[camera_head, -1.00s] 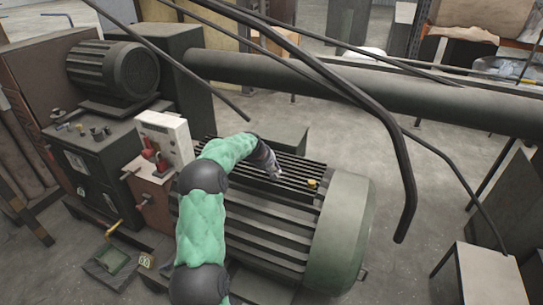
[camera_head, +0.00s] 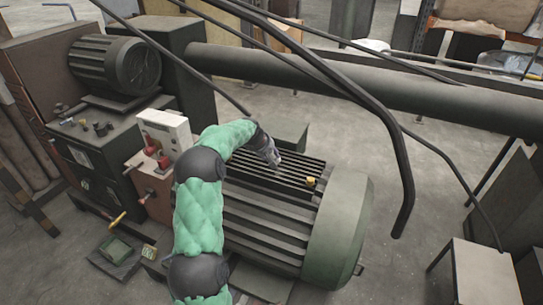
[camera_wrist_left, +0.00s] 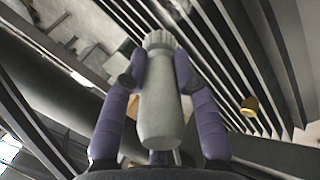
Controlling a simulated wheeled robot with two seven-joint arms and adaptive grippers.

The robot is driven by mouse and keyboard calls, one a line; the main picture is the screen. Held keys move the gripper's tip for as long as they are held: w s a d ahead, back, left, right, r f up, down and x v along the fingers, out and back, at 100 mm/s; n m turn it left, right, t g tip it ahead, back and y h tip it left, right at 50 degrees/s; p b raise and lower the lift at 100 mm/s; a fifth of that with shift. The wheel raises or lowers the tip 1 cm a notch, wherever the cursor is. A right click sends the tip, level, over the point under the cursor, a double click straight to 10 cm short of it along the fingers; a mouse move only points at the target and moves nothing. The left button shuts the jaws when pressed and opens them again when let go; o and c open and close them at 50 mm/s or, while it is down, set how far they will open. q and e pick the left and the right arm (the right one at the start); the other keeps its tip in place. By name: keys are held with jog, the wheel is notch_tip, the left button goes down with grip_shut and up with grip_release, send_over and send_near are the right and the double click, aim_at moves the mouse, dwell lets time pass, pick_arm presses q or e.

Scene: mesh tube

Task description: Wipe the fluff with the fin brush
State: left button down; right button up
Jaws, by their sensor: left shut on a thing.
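My left gripper (camera_head: 270,156) is above the cooling fins of the large green motor (camera_head: 342,225). In the left wrist view its two purple fingers (camera_wrist_left: 158,82) are shut on the fin brush (camera_wrist_left: 159,112), which has a pale grey, rounded handle. The brush's ridged head points away from me toward the dark parallel fins (camera_wrist_left: 225,60). A pale, fuzzy patch (camera_wrist_left: 178,7) at the top edge of the wrist view, just beyond the brush head, may be the fluff. I cannot tell whether the brush touches the fins. My right gripper is out of view.
A thick dark pipe (camera_head: 350,80) and bent thin bars (camera_head: 402,170) cross above and beside the motor. A control box (camera_head: 165,135) with red knobs is at left.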

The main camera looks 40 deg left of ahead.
pick_arm(q)
jog(key=shift+s+d+r+y+p, duration=0.15)
jog(key=shift+d+y+p, duration=0.25)
jog(key=shift+d+p, duration=0.35)
jog(key=shift+s+d+f+n+y, duration=0.15)
jog(key=shift+d+f+n+y, duration=0.2)
jog(key=shift+d+y, duration=0.2)
